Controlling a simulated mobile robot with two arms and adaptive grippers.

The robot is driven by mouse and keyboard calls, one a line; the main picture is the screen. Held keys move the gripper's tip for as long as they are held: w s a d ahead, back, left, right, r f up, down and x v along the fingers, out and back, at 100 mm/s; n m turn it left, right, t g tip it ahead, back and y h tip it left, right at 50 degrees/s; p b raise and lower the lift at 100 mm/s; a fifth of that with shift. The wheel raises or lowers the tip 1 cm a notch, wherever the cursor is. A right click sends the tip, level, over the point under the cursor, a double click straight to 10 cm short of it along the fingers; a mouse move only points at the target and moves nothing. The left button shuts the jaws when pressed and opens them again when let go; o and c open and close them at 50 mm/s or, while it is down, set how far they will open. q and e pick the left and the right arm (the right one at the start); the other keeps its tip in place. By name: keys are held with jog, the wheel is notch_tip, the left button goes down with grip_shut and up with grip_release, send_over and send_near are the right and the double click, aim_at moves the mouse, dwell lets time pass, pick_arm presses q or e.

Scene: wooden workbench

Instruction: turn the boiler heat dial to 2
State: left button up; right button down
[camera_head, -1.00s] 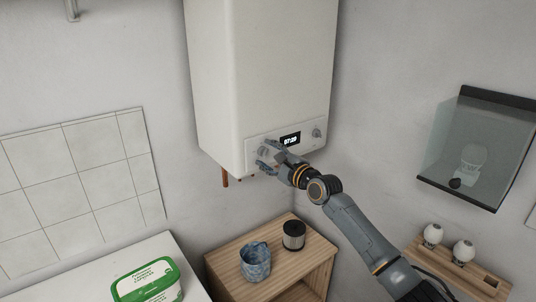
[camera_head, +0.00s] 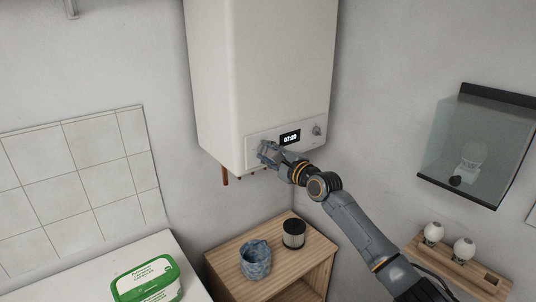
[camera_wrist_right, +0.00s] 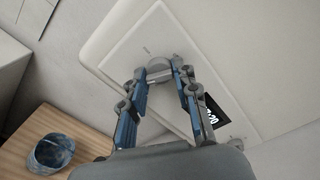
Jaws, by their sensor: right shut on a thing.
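The white boiler (camera_head: 260,70) hangs on the wall, with a control panel along its lower front. The panel has a dark display (camera_head: 290,137) and a knob (camera_head: 317,131) at its right end. The heat dial (camera_wrist_right: 159,68) is a round grey knob at the panel's left end, seen in the right wrist view. My right gripper (camera_wrist_right: 160,72) is shut on this dial, one finger on each side. In the head view my right gripper (camera_head: 266,150) hides the dial. The dial's number marks are too small to read. My left gripper is not in view.
Copper pipes (camera_head: 225,176) stick out under the boiler. Below is a wooden cabinet (camera_head: 270,240) with a blue mug (camera_head: 255,260) and a dark canister (camera_head: 293,234). A glass-fronted box (camera_head: 480,150) hangs at right, above a wooden rack (camera_head: 462,268) with white bulbs.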

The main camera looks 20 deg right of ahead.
jog(key=n+b, duration=0.1)
jog(key=n, duration=0.2)
jog(key=shift+f, duration=0.15)
jog(key=n+b, duration=0.2)
jog(key=n, duration=0.1)
jog(key=shift+n, duration=0.4)
jog(key=n+b, duration=0.1)
jog(key=n, duration=0.2)
jog(key=shift+n+b, duration=0.65)
jog(key=shift+n, duration=0.75)
jog(key=c, duration=1)
grip_release()
jog(key=shift+s, duration=0.1)
